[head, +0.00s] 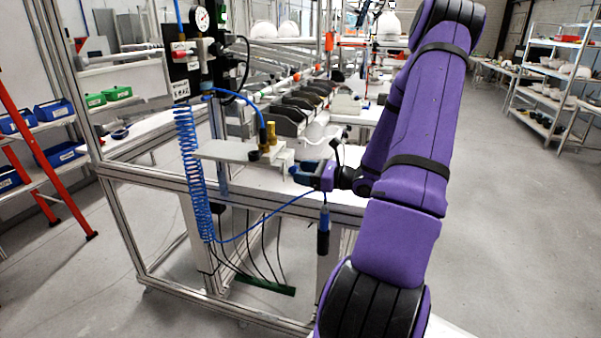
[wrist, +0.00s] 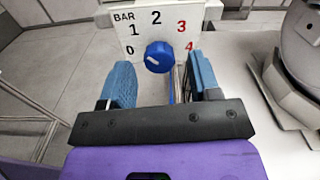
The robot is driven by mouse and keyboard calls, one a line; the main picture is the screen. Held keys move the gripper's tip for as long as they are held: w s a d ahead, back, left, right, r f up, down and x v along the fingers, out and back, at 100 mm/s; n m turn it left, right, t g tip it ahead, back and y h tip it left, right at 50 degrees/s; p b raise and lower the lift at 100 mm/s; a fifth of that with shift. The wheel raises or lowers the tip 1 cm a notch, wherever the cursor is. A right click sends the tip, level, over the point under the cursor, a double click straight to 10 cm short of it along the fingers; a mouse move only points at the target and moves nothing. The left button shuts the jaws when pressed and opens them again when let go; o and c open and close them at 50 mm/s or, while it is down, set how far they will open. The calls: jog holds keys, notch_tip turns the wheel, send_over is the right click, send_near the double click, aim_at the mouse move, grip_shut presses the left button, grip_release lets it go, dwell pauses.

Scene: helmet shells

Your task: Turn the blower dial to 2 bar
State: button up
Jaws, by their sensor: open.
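The blower dial (wrist: 158,57) is a round blue knob on a white plate (wrist: 136,43) marked BAR, with 0, 1 and 2 in black and 3 and 4 in red. A small pale mark shows on the knob's lower left, but it is too small to read a setting surely. My gripper (wrist: 161,80) is open, its two blue fingers either side of the knob's line and apart from it. The knob appears beyond the gap, with nothing held. In the head view my gripper (head: 304,173) is by the bench frame; I cannot make out the dial there.
A pale bracket (head: 225,151) with brass fittings (head: 268,134) is left of my gripper. A coiled blue hose (head: 190,170) hangs by the aluminium frame, and a blue-tipped tool (head: 323,232) hangs below. A round gauge (head: 202,19) is higher up. Open floor lies right.

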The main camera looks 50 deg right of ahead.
jog(key=shift+w+a, duration=0.25)
jog(key=shift+w, duration=0.35)
jog(key=c, duration=0.9)
jog(key=shift+c, duration=0.2)
jog(key=shift+m, duration=4.4)
